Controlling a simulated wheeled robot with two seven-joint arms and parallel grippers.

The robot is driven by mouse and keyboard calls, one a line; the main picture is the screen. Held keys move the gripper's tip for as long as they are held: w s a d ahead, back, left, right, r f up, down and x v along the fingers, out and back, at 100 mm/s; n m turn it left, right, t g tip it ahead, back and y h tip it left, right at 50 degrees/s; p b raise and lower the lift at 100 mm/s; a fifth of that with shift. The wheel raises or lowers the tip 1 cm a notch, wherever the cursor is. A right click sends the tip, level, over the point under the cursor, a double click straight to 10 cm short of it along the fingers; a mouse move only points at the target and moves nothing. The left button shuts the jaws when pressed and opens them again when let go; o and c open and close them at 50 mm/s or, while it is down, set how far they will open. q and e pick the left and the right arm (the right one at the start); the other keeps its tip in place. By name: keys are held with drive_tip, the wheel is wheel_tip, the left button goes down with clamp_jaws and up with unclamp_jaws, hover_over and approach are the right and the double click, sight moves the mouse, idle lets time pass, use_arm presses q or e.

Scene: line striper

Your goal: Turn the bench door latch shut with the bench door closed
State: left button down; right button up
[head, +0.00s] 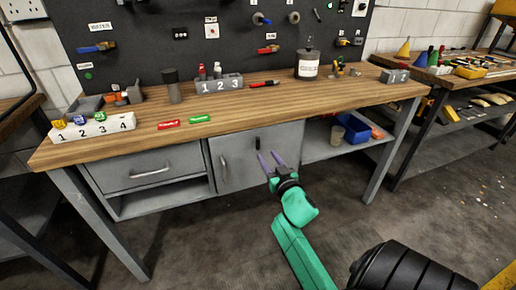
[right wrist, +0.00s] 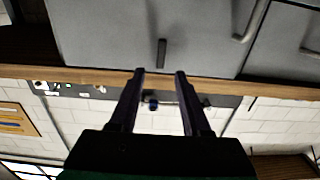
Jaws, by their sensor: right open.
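The grey bench door (head: 240,172) sits under the worktop, right of the drawer, and looks flush with the cabinet front. Its curved bar handle (head: 224,166) is near its left edge. The small dark latch (head: 257,143) is near the door's top right and stands upright. In the right wrist view the picture is upside down; the latch (right wrist: 162,52) shows just beyond and between my fingertips, with the door (right wrist: 110,30) behind it. My right gripper (head: 269,155) is open and empty in front of the door, apparently not touching the latch. My left gripper is not seen.
The wooden worktop (head: 235,122) overhangs the door. A drawer (head: 150,170) is at the left; an open shelf with a blue bin (head: 354,128) is at the right. Red and green markers (head: 182,119) lie near the worktop's front edge.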

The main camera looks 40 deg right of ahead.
sight(257, 146)
drive_tip(key=x, duration=0.7)
drive_tip(key=shift+w, duration=0.15)
drive_tip(key=shift+a, duration=0.1)
clamp_jaws()
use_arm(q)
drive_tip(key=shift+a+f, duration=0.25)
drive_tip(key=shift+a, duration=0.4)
use_arm(e)
drive_tip(key=shift+n, duration=0.4)
drive_tip(key=n+b, duration=0.1)
drive_tip(key=n, duration=0.2)
drive_tip(key=shift+a+n, duration=0.1)
drive_tip(key=shift+n, duration=0.2)
drive_tip(key=n, duration=0.4)
drive_tip(key=shift+f+n+b, duration=0.2)
drive_tip(key=shift+n+b, duration=0.1)
drive_tip(key=n+b, duration=0.1)
drive_tip(key=n, duration=0.3)
drive_tip(key=shift+a+n, duration=0.1)
drive_tip(key=shift+n, duration=0.2)
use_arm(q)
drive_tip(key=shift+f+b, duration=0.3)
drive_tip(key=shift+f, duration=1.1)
use_arm(e)
drive_tip(key=shift+f+n, duration=0.15)
drive_tip(key=shift+n, duration=2.05)
